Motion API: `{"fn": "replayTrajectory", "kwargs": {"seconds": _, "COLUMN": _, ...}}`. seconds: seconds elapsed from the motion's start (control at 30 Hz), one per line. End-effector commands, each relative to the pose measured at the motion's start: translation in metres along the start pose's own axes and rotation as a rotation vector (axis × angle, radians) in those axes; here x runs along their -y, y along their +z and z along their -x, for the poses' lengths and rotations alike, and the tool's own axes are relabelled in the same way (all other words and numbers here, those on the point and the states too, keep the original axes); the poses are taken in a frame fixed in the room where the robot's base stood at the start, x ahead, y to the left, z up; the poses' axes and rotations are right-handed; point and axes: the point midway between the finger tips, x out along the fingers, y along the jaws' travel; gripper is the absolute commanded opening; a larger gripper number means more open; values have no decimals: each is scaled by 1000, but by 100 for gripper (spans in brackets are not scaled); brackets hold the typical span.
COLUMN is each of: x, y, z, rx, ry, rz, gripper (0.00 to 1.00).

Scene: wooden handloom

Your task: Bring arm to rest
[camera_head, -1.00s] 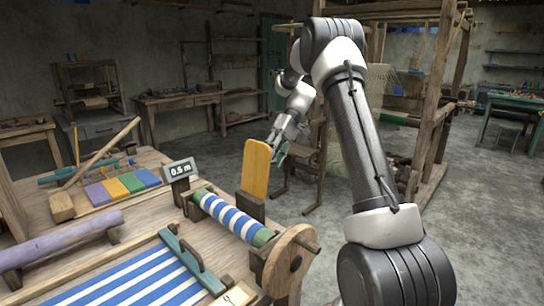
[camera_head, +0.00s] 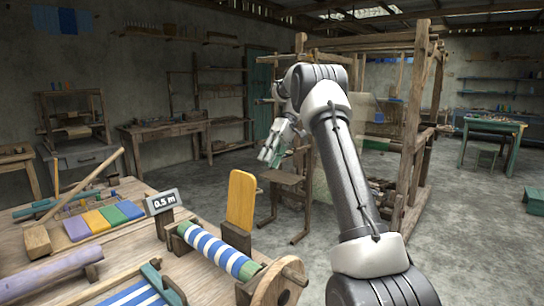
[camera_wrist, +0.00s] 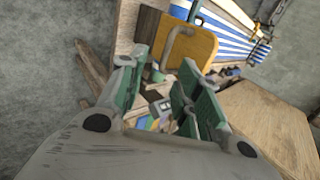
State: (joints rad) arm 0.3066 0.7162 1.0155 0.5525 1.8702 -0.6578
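My gripper (camera_head: 272,156) is raised in the air beyond the workbench, to the right of the yellow paddle-shaped board, with my arm bent above the floor. In the wrist view my gripper (camera_wrist: 158,78) has its two green-padded fingers spread apart, with nothing between them. The yellow board (camera_head: 241,200) stands upright in a wooden block at the bench edge; it also shows beyond the fingers in the wrist view (camera_wrist: 190,45).
A large wooden loom frame (camera_head: 412,130) stands behind my arm. Open concrete floor lies at the right.

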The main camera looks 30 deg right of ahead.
Motion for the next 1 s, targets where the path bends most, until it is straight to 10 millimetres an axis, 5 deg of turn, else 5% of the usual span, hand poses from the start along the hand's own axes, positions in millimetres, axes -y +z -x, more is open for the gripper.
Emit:
{"fn": "replayTrajectory", "kwargs": {"seconds": 0.2, "x": -1, "y": 0, "z": 14, "rx": 0, "ry": 0, "rz": -1, "gripper": 34}}
{"fn": "replayTrajectory", "kwargs": {"seconds": 0.73, "x": -2, "y": -1, "z": 14, "rx": -7, "ry": 5, "rz": -29, "gripper": 34}}
{"fn": "replayTrajectory", "kwargs": {"seconds": 0.87, "x": -27, "y": -10, "z": 6, "rx": -56, "ry": 73, "rz": -164, "gripper": 34}}
{"fn": "replayTrajectory", "kwargs": {"seconds": 1.0, "x": -57, "y": 12, "z": -25, "rx": -59, "ry": 144, "rz": -358, "gripper": 34}}
